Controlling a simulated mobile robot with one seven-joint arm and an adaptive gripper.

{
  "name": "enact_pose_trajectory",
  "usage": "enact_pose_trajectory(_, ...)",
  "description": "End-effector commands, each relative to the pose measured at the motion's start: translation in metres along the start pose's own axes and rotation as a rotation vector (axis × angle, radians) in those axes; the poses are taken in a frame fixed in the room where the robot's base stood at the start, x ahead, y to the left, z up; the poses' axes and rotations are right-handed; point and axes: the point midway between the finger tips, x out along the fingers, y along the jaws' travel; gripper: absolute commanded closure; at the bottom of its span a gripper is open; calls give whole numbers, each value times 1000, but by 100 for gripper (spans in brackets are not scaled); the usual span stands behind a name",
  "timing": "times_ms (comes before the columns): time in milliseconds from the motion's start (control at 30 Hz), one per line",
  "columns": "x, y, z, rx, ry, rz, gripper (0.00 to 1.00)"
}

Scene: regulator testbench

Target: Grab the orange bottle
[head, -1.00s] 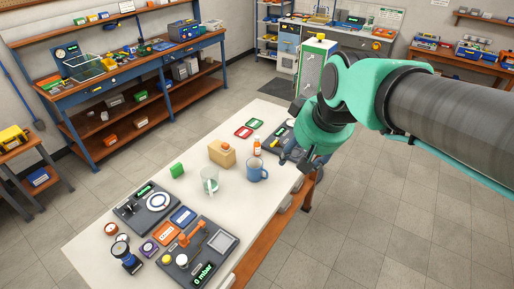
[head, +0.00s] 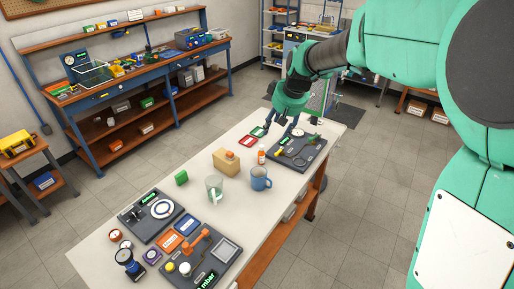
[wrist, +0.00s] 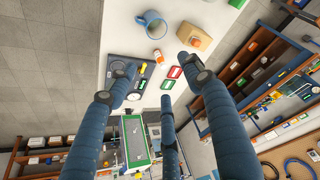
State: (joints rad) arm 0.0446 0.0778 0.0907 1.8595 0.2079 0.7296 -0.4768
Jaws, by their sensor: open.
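The orange bottle (head: 261,154) is small, with a white label band, and stands upright on the white bench. It stands between the wooden block (head: 226,162) and the dark test panel, just behind the blue mug (head: 260,179). In the wrist view the bottle (wrist: 158,57) shows at upper middle, beyond the fingertips. My gripper (head: 282,117) is over the far end of the bench, apart from the bottle. In the wrist view my gripper (wrist: 158,84) has its blue fingers spread wide with nothing between them.
The dark test panel (head: 300,151) lies right of the bottle. Red and green trays (head: 257,132) lie behind it. More panels (head: 152,212) fill the near end. Bare bench top shows along the left edge.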

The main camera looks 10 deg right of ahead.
Motion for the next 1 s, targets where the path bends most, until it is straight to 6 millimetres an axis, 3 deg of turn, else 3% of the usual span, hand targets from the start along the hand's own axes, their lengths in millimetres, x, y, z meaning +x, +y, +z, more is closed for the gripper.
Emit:
enact_pose_trajectory(233, 64, 23, -38, -38, -9, -18, 49)
enact_pose_trajectory(533, 147, 49, -70, -83, -17, -38, 49)
enact_pose_trajectory(800, 228, 71, -87, -121, -23, -53, 49)
enact_pose_trajectory(1000, 274, 82, -93, -143, -24, -61, 49)
